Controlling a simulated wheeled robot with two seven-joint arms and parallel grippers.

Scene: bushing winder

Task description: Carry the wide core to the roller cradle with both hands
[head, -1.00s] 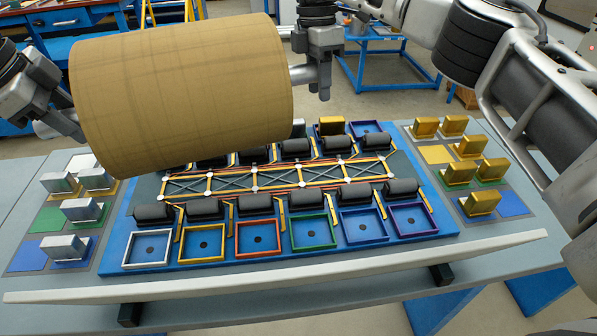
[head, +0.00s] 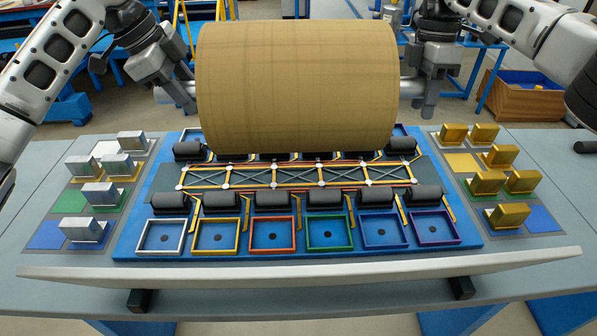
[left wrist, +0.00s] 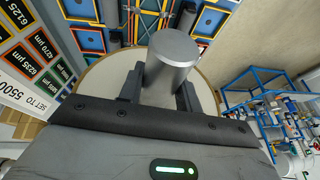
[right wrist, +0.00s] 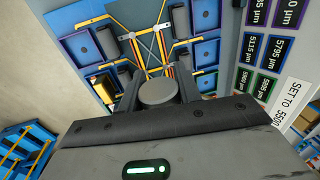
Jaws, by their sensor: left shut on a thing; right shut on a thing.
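The wide core (head: 297,88) is a large tan-brown cylinder with a grey metal pin at each end. It hangs level above the far part of the roller cradle (head: 298,178), a frame of yellow and white bars between two rows of black rollers. My left gripper (head: 180,92) is shut on the left pin, which shows in the left wrist view (left wrist: 172,62). My right gripper (head: 414,88) is shut on the right pin, which shows end-on in the right wrist view (right wrist: 158,92). The core hides parts of the far rollers; I cannot tell the exact gap beneath it.
The blue base plate (head: 130,240) has coloured square frames along its near side. Silver blocks (head: 82,228) stand on pads at left, gold blocks (head: 506,214) at right. A pale bar (head: 300,271) runs along the table's front.

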